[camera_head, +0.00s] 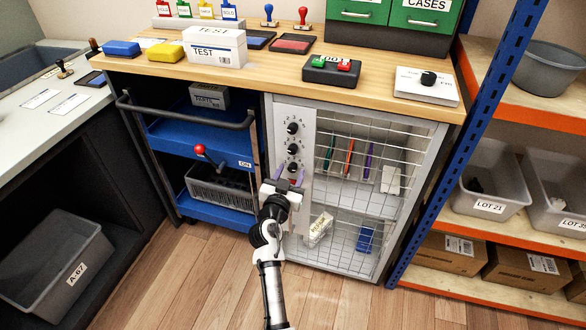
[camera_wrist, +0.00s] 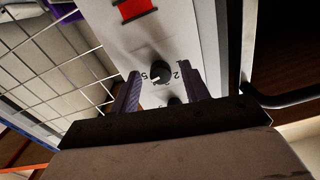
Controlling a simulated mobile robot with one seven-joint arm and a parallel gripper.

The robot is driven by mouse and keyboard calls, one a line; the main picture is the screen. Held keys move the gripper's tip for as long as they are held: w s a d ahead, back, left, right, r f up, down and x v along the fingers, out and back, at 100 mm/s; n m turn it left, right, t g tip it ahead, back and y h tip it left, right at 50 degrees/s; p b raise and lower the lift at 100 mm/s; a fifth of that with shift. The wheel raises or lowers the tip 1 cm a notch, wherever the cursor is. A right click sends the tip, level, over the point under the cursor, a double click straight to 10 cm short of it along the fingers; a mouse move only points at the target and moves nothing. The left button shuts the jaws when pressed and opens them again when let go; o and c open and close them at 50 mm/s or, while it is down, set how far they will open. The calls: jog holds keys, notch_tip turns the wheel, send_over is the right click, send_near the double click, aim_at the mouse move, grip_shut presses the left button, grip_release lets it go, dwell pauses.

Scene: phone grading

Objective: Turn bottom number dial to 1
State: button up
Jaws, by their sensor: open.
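A light panel on the cabinet front carries a column of black number dials. The bottom number dial (camera_head: 292,167) shows just beyond my gripper in the head view. In the wrist view, the dial (camera_wrist: 160,70) sits ahead between my fingers, with printed digits around it, 1 and 2 to its right and 5 to its left. I cannot clearly tell which digit it points to. My gripper (camera_head: 289,176) is open and empty, its purple fingers (camera_wrist: 163,93) on either side of the dial's line and apparently short of it.
The middle dial (camera_head: 292,149) and top dial (camera_head: 292,128) are above on the panel. Wire mesh doors (camera_head: 370,165) lie right of it. Left are a blue cart (camera_head: 200,143) with a dark handle (camera_head: 185,120) and a red-knobbed lever (camera_head: 200,149). A red part (camera_wrist: 133,10) shows on the panel.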

dwell(0.3)
jog(key=c, duration=1)
